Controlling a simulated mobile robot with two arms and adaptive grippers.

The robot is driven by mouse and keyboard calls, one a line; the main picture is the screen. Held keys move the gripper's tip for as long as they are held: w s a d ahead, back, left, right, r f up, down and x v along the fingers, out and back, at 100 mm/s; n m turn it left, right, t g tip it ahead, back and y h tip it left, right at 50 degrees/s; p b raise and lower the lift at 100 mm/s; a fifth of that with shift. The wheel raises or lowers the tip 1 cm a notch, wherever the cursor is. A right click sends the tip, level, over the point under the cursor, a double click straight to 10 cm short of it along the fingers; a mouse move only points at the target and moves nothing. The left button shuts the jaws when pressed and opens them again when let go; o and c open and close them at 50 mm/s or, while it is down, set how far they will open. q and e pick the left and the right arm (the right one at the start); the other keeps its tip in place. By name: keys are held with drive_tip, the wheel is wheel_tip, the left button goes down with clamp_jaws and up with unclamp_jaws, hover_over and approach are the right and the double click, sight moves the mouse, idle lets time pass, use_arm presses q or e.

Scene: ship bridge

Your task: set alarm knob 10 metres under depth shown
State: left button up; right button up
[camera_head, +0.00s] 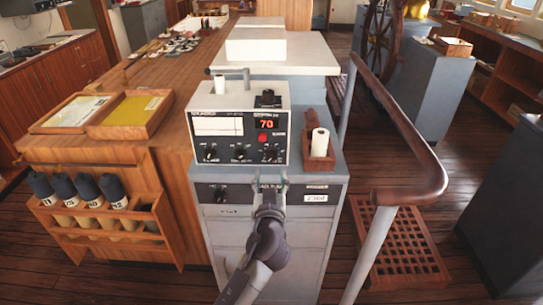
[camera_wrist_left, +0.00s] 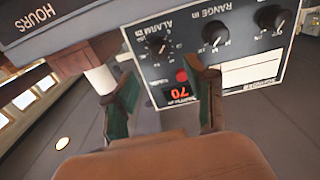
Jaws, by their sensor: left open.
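The echo sounder (camera_head: 240,120) is a pale box with a black front panel on a grey cabinet. Its red display (camera_head: 266,124) reads 70; it also shows in the left wrist view (camera_wrist_left: 180,93). The alarm knob (camera_head: 270,154) is the rightmost of three black knobs in the head view. My right gripper is out of view.
A small wooden holder (camera_head: 318,163) with a white roll stands right of the sounder. A curved wooden handrail (camera_head: 425,165) stands to the right. Left are wooden trays (camera_head: 130,110) and a rack with dark-capped bottles (camera_head: 88,190). A panel marked HOURS (camera_wrist_left: 37,18) is close by.

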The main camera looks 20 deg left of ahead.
sight(272, 159)
use_arm(q)
drive_tip(key=p+x, duration=0.1)
drive_tip(key=x, duration=0.7)
drive_tip(key=shift+f, duration=0.1)
clamp_jaws()
